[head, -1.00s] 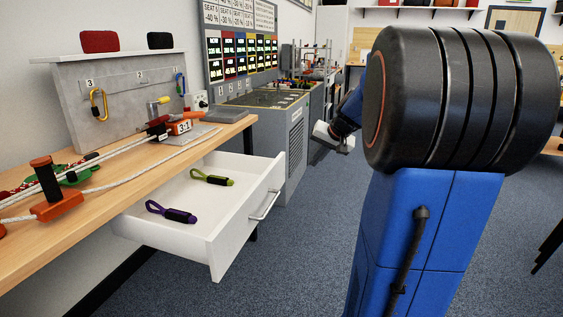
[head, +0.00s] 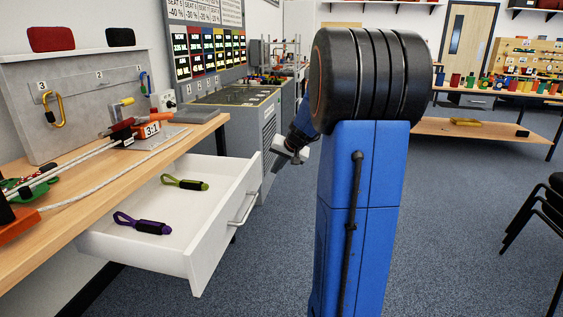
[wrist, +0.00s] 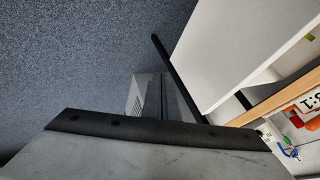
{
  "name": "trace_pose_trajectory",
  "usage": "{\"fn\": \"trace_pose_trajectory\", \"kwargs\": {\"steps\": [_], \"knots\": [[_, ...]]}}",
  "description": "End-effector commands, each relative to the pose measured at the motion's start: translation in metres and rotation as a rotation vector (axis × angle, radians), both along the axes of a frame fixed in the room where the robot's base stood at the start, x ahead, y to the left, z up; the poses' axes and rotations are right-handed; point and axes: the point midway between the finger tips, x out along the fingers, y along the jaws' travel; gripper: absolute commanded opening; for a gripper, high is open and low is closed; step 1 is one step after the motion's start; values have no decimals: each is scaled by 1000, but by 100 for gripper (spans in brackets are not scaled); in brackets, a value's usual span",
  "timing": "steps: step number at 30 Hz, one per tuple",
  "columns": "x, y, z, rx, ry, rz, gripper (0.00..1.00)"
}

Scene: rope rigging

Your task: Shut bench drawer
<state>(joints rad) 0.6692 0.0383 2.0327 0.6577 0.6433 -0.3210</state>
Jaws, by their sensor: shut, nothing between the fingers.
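The white bench drawer (head: 225,228) stands pulled out from under the wooden bench at the left of the head view. Its bar handle (head: 243,208) is on the front panel, facing right. Inside lie a purple loop tool (head: 142,224) and a green one (head: 185,183). My gripper (head: 289,152) is shut and empty, to the right of the drawer front and apart from it. The wrist view shows white drawer panels (wrist: 245,40) at upper right; my gripper's own grey body fills the bottom, and the fingertips are not clear there.
The wooden bench (head: 100,185) carries ropes, orange fittings and a carabiner panel (head: 95,95). A grey cabinet (head: 245,125) stands beyond the drawer. Black chairs (head: 540,220) are at far right. Blue carpet is clear between.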

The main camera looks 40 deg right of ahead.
Motion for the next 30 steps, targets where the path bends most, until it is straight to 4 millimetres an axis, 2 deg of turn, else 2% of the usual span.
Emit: {"fn": "trace_pose_trajectory", "kwargs": {"steps": [3, 9, 24, 30], "knots": [[14, 12, 3, -2, -4, 4, 0], [26, 21, 3, -2, -2, 1, 0], [29, 24, 3, -1, -2, 0, 0], [41, 34, 3, -1, -1, 3, 0]]}}
